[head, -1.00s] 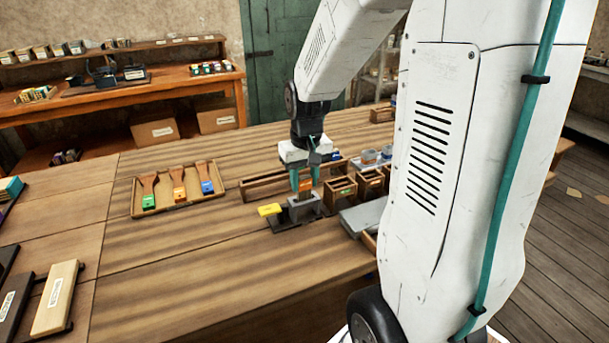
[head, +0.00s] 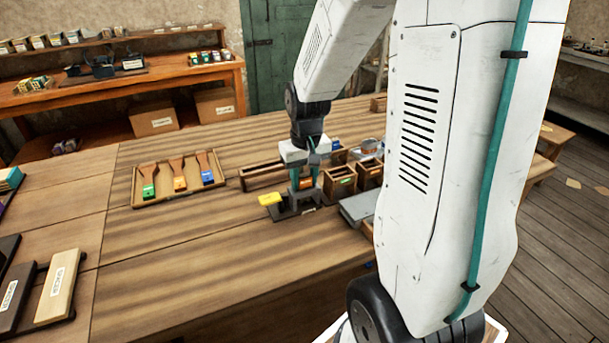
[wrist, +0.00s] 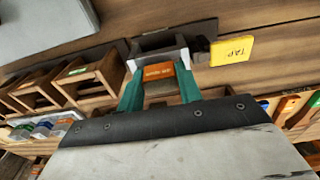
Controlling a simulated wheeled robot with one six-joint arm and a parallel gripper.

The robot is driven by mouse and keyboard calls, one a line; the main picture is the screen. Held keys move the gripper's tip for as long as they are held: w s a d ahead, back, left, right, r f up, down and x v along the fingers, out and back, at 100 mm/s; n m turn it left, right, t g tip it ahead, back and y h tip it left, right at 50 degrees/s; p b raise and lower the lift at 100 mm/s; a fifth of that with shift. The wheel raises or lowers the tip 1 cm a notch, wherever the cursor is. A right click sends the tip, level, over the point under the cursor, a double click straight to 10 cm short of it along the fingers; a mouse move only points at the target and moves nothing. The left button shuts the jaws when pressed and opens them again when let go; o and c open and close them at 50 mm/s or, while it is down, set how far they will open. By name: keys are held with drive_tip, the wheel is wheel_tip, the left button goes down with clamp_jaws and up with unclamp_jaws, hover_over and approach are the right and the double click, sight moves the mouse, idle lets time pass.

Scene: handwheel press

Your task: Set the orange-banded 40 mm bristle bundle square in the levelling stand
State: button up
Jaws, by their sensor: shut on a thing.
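The orange-banded bristle bundle (wrist: 158,72) is held between the teal fingers of my gripper (wrist: 160,88). Its orange label faces the wrist camera. In the head view the bundle (head: 306,184) shows as an orange patch between the fingers of my gripper (head: 304,182). The grey levelling stand (wrist: 155,43) shows right behind the bundle in the wrist view. In the head view the stand (head: 296,203) lies directly under the fingers. The bundle's lower end is hidden, so I cannot tell whether it touches the stand's floor or sits square.
A yellow TAP pad (head: 270,199) sticks out left of the stand. Wooden bins (head: 340,181) stand close on the right, with a grey plate (head: 357,208) in front. A tray (head: 137,200) of green-, orange- and blue-marked brushes lies left.

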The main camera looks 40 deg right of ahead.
drive_tip(key=o, duration=1)
drive_tip(key=shift+o, duration=0.2)
drive_tip(key=shift+s+r, duration=0.15)
drive_tip(key=shift+r, duration=1.8)
drive_tip(key=shift+s+r, duration=0.1)
drive_tip(key=shift+r, duration=1.85)
